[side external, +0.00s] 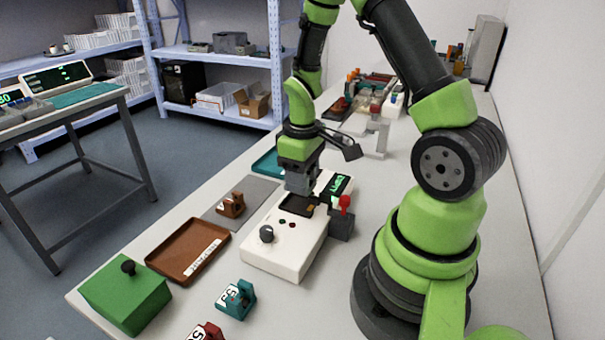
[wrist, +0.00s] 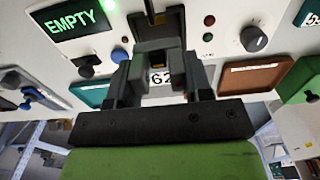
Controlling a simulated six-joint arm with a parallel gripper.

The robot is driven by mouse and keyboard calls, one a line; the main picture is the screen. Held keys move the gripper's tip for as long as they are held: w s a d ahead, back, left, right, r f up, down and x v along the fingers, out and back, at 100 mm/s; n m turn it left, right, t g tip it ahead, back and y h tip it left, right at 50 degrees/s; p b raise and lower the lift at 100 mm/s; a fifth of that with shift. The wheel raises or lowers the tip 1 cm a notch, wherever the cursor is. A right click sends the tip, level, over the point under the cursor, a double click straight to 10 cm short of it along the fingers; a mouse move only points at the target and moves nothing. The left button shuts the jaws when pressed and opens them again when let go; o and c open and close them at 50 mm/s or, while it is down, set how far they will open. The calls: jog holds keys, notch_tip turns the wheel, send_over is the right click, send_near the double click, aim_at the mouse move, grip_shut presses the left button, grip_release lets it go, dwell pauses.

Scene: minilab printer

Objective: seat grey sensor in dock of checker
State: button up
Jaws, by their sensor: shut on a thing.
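The checker (side external: 283,246) is a white box on the bench with a dark dock (side external: 297,206) in its top. Its screen (wrist: 73,25) reads EMPTY in green in the wrist view. My gripper (wrist: 160,70) is shut on the grey sensor (wrist: 158,46), which has a white label reading 62, partly hidden between the fingers. In the side view my gripper (side external: 299,188) points down just above the dock. The dock (wrist: 160,8) shows at the top of the wrist view, just beyond the sensor. The sensor's underside and any contact with the dock are hidden.
A red-knobbed lever (side external: 345,203) stands at the checker's right side. A brown sensor (side external: 231,204) sits on a grey mat, with a brown tray (side external: 188,250) nearby. A green box (side external: 127,295), a teal sensor (side external: 236,299) and a red sensor (side external: 206,331) are in front.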

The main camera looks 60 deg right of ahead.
jog(key=shift+f, duration=1.2)
jog(key=shift+f, duration=0.1)
jog(key=shift+f, duration=0.7)
jog(key=o, duration=1)
jog(key=shift+r, duration=0.1)
jog(key=shift+r, duration=4.4)
